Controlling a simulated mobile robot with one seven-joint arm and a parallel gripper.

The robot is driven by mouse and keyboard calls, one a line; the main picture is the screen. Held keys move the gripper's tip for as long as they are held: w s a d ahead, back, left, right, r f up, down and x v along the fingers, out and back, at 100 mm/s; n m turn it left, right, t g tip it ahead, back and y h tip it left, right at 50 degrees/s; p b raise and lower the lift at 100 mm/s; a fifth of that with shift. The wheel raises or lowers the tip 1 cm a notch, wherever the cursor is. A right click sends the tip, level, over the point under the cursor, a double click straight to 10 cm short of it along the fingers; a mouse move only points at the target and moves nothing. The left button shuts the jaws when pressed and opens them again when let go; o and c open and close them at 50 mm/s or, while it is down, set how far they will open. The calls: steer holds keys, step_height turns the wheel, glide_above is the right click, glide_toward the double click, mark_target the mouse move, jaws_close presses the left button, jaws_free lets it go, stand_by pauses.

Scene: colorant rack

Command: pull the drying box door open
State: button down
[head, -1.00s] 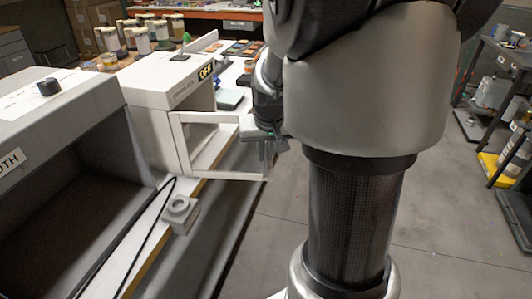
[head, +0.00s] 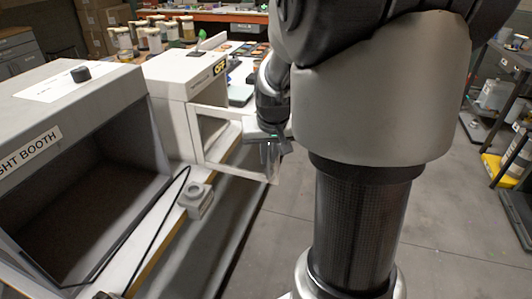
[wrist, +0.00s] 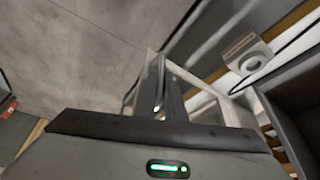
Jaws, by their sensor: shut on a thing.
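The drying box (head: 172,75) is a white box with a yellow-on-black OFF display, standing on the bench at left of centre in the head view. Its door (head: 240,172), a white frame around a clear pane, stands swung out over the bench edge. My gripper (head: 268,148) is at the door's outer side and shut on it, probably at the handle, which my fingers hide. In the wrist view the fingers (wrist: 160,95) are close together against the white door frame (wrist: 197,82).
A grey light booth (head: 85,170) stands nearer on the bench. A small grey block with a round opening (head: 196,200) and a black cable lie near the bench edge. Jars (head: 155,38) stand behind. The floor (head: 285,225) beside the bench is clear. A dark cart (head: 510,70) is at right.

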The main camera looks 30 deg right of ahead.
steer(key=shift+w+a, duration=0.1)
steer(key=shift+w, duration=0.05)
steer(key=c, duration=1.8)
jaws_free()
steer(key=shift+a, duration=0.1)
steer(key=shift+c, duration=0.2)
